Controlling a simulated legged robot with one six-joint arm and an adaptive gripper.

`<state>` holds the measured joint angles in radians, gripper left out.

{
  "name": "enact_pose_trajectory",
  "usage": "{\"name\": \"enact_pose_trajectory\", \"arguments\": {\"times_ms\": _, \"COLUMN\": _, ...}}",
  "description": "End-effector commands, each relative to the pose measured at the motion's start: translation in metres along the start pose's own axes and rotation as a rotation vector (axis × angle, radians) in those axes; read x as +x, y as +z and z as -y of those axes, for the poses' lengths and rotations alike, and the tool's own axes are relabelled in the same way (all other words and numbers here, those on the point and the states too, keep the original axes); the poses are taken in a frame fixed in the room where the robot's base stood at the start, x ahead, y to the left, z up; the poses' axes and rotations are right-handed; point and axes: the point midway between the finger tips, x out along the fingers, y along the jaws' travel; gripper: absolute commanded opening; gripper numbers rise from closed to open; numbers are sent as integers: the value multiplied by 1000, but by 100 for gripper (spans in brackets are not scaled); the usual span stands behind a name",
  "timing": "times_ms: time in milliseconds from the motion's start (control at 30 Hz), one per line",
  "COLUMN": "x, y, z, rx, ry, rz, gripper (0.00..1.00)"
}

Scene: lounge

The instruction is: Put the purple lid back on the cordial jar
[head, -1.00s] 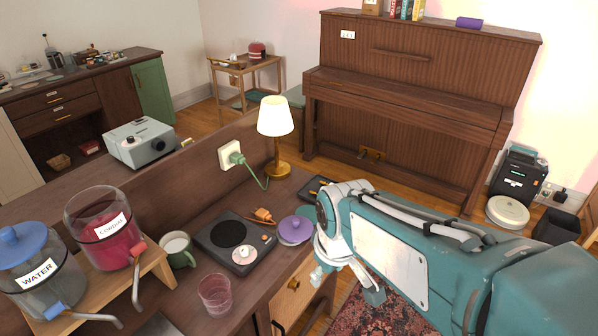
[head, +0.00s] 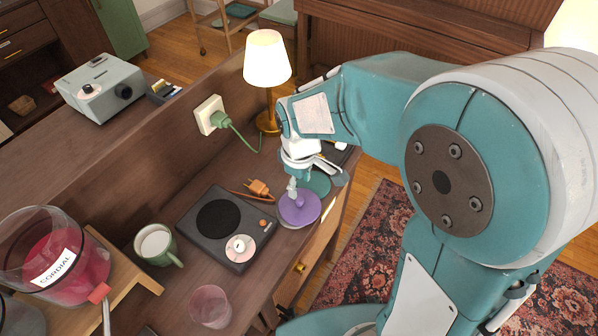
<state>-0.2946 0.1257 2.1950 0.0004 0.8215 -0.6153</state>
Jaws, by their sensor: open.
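The purple lid (head: 304,212) lies flat on the dark wooden counter, right of the black hot plate and near the counter's front edge. My gripper (head: 309,180) is open and points down close over the lid's far side. One finger covers part of the lid near its knob, and I cannot tell whether they touch. The cordial jar (head: 40,238) stands at the far left with its top open. It is clear, holds red liquid, and bears a CORDIAL label and a red tap (head: 99,292).
The jar stands on a wooden riser (head: 122,268). Between jar and lid are a green mug (head: 170,256), a pink glass (head: 210,306) and the hot plate (head: 205,248). A lit lamp (head: 267,62), a socket and an orange plug (head: 259,187) are behind.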

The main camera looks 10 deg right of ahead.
Motion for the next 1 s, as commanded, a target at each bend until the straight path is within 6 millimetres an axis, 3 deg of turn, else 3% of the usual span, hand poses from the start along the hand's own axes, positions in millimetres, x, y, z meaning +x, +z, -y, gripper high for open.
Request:
{"name": "enact_pose_trajectory", "arguments": {"times_ms": 600, "x": 63, "y": 0, "z": 0, "rx": 1, "ry": -1, "rz": 3, "gripper": 60}}
{"name": "enact_pose_trajectory", "arguments": {"times_ms": 1000, "x": 75, "y": 0, "z": 0, "rx": 1, "ry": 1, "rz": 0, "gripper": 60}}
